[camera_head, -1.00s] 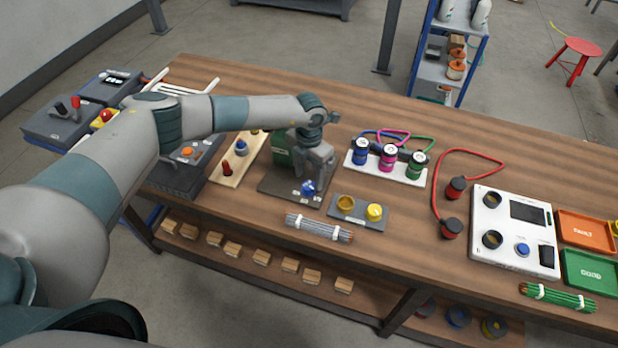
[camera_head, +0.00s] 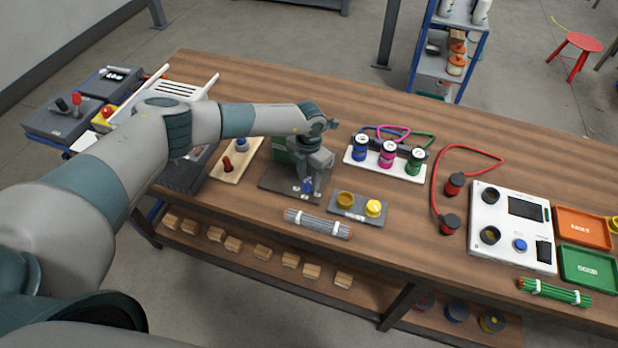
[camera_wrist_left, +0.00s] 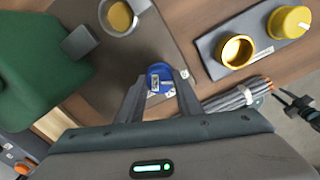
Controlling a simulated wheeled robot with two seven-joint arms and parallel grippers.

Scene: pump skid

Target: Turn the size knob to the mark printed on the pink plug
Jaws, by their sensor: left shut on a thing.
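The blue size knob (camera_head: 307,187) sits at the front of a dark grey base plate (camera_head: 271,182). In the left wrist view the blue knob (camera_wrist_left: 158,73) lies between the two fingers, with small pale labels around it. My left gripper (camera_head: 308,184) is shut on the knob from above, and its fingers hide part of it. The pink plug (camera_head: 387,155) stands upright between a blue plug (camera_head: 361,149) and a green plug (camera_head: 415,162) on a white holder (camera_head: 354,164). The mark on the pink plug is too small to read.
A grey plate with two yellow round parts (camera_head: 373,208) lies just right of the knob. A grey rod bundle (camera_head: 318,224) lies in front. In the left wrist view a green block (camera_wrist_left: 40,60) and a metal cup (camera_wrist_left: 122,17) are close by.

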